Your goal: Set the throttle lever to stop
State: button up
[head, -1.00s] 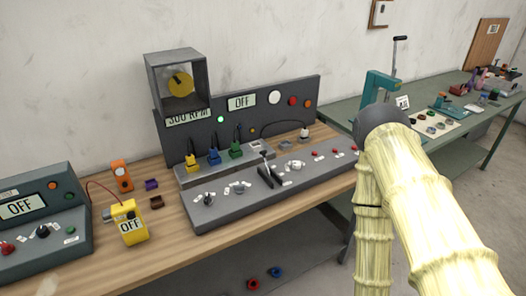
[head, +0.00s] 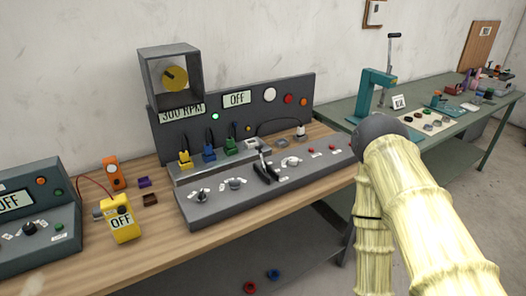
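The throttle lever (head: 264,167) looks to be the black-sided lever with a pale tip in the middle of the grey control console (head: 220,209). It leans up from its slot; its label is too small to read, so its setting cannot be told. My arm, in a pale yellow sleeve, fills the right side of the head view. My gripper is not in view, and nothing visible touches the lever.
A yellow OFF meter (head: 121,219) and an orange device (head: 113,173) stand left of the console. A box with a yellow disc (head: 176,78) stands above a "300 RPM" display (head: 181,113). A green bench (head: 340,112) with a teal press (head: 374,91) is at right.

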aim_at(259, 148)
jog(key=z, duration=0.05)
jog(key=k, duration=0.45)
jog(key=u, duration=0.6)
jog(key=i, duration=1.05)
jog(key=z, duration=0.65)
